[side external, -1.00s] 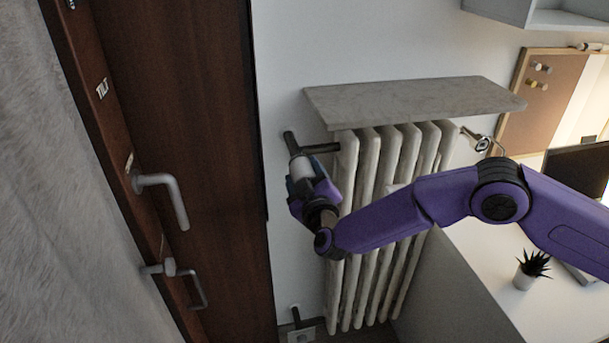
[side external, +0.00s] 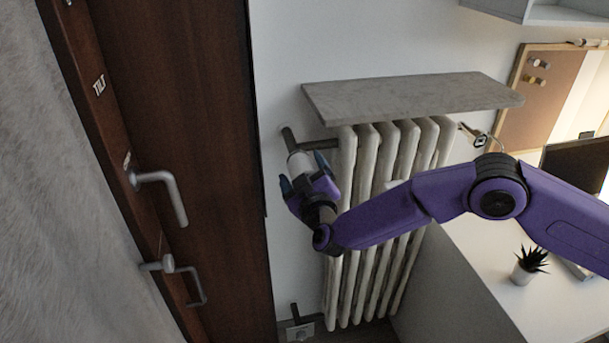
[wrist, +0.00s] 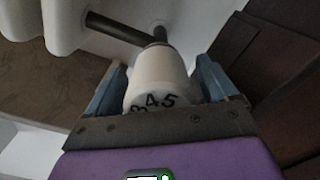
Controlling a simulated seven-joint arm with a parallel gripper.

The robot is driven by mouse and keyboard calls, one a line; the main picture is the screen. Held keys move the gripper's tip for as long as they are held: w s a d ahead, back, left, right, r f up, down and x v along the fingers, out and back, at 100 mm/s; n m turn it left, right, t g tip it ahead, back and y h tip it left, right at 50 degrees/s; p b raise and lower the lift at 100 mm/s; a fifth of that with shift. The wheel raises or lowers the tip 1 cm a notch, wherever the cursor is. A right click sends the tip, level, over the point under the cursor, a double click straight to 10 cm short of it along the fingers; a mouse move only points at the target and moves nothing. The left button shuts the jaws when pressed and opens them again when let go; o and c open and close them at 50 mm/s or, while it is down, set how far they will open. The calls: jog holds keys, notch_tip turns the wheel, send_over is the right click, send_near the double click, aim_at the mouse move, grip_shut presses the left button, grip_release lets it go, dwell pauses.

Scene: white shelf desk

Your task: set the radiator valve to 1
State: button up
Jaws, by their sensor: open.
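The radiator valve (side external: 299,163) is a white cylindrical knob on a dark pipe at the radiator's upper left. In the wrist view the valve (wrist: 160,80) fills the middle. Dark digits show on its near rim: 4 and 5 are readable, with what looks like a 3 at the left. A 1 and any pointer mark are not visible. My gripper (side external: 304,173) is open, with one blue-grey finger on each side of the knob. In the wrist view my gripper (wrist: 162,84) straddles the knob, with small gaps beside it.
The ribbed white radiator (side external: 385,180) stands right of the valve, under a grey stone shelf (side external: 410,96). A brown door (side external: 195,120) with metal handles is at the left. The desk with a potted plant (side external: 528,266) is at the right.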

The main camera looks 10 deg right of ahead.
jog(key=s, duration=1.7)
jog(key=shift+s, duration=0.25)
jog(key=shift+d, duration=0.1)
